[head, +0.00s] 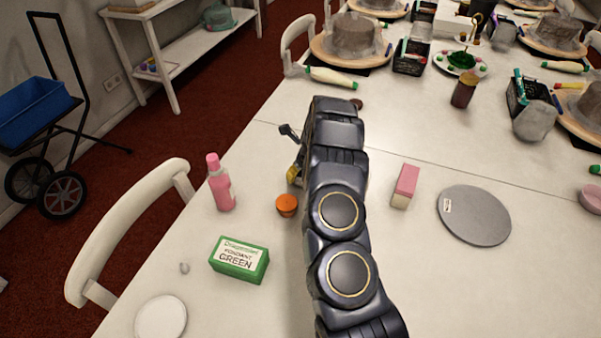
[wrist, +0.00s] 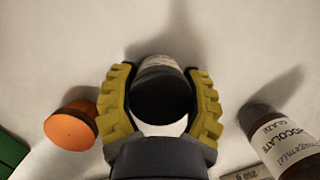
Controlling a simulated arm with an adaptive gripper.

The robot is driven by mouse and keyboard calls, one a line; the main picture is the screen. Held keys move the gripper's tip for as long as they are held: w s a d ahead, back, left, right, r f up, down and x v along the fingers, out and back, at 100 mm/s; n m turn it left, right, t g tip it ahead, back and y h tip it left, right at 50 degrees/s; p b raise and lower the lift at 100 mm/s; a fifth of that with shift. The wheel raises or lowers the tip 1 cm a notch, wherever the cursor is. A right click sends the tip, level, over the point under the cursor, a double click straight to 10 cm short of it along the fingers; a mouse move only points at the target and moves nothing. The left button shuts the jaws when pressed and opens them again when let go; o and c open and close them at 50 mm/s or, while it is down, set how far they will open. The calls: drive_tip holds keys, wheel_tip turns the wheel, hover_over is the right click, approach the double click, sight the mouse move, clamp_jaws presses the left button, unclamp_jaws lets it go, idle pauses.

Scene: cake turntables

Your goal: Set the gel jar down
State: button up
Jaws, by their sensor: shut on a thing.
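The gel jar (wrist: 160,92) has a round black lid and a pale label edge in the wrist view. My gripper (wrist: 161,100) is shut on it, with one yellow ribbed finger on each side. The jar appears upright, seen from its lid end. I cannot tell whether its base touches the table. In the head view my arm hides the jar, and only a bit of a yellow finger of my gripper (head: 293,174) shows left of the arm.
An orange-topped pot (wrist: 70,125) is close left of my gripper, and a chocolate glaze bottle (wrist: 283,140) is at right. The head view shows a pink bottle (head: 221,185), green fondant box (head: 239,260), pink box (head: 405,186) and grey disc (head: 474,215) on the white table (head: 440,290).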

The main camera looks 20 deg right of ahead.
drive_tip(key=shift+f, duration=0.2)
drive_tip(key=o, duration=1.2)
drive_tip(key=shift+c, duration=0.2)
drive_tip(key=a+v, duration=0.1)
drive_tip(key=v, duration=1.1)
drive_tip(key=s+a+r+n+g+y, duration=0.1)
drive_tip(key=s+a+r+n+g, duration=0.1)
drive_tip(key=s+a+r+n, duration=1.25)
drive_tip(key=s+a+r+n+g+h, duration=0.1)
drive_tip(key=s+r+n+g, duration=0.2)
drive_tip(key=s+n, duration=1.6)
drive_tip(key=s, duration=0.5)
drive_tip(key=shift+a+r+h, duration=0.15)
drive_tip(key=shift+r+h, duration=0.05)
drive_tip(key=shift+h, duration=0.1)
